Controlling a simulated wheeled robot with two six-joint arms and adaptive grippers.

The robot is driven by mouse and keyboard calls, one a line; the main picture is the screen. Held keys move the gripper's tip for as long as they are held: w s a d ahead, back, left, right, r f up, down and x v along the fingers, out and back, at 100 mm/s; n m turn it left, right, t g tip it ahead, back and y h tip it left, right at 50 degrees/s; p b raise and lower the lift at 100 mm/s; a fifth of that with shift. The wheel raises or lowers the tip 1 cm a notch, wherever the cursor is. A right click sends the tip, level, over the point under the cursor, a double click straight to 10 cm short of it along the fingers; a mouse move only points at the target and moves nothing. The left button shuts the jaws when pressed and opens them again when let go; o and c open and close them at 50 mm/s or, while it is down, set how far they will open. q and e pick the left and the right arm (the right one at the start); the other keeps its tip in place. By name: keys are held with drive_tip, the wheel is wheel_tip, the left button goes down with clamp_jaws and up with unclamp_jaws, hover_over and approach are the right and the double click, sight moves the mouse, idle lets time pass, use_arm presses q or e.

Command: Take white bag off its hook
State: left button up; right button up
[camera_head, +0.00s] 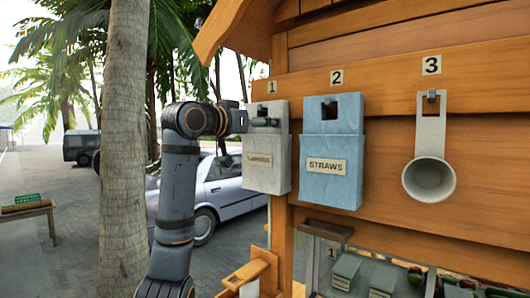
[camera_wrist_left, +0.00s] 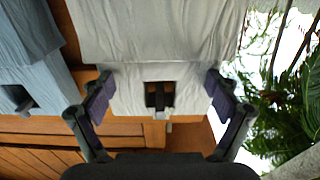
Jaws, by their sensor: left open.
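The white bag (camera_head: 278,178) hangs on the wooden wall under the number 1 label, with a small name plate on its front. Its top strip has a square hole with the dark hook (camera_wrist_left: 166,100) through it. In the left wrist view the bag (camera_wrist_left: 160,35) fills the top middle, upside down. My left gripper (camera_head: 265,122) is at the bag's top strip, in front of the wall. In the left wrist view its fingers (camera_wrist_left: 160,90) are apart, one on each side of the strip; whether they touch it is unclear. My right gripper is not seen.
A blue bag (camera_head: 333,190) marked STRAWS hangs close to the right under number 2. A white scoop or cup (camera_head: 430,180) hangs under number 3. A shelf with small containers (camera_head: 345,268) lies below.

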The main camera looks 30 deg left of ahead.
use_arm(q)
drive_tip(key=shift+w+f, duration=0.15)
drive_tip(key=shift+w, duration=0.35)
drive_tip(key=shift+s, duration=0.25)
drive_tip(key=c, duration=1.2)
drive_tip(key=shift+w+r, duration=0.1)
drive_tip(key=shift+r, duration=0.15)
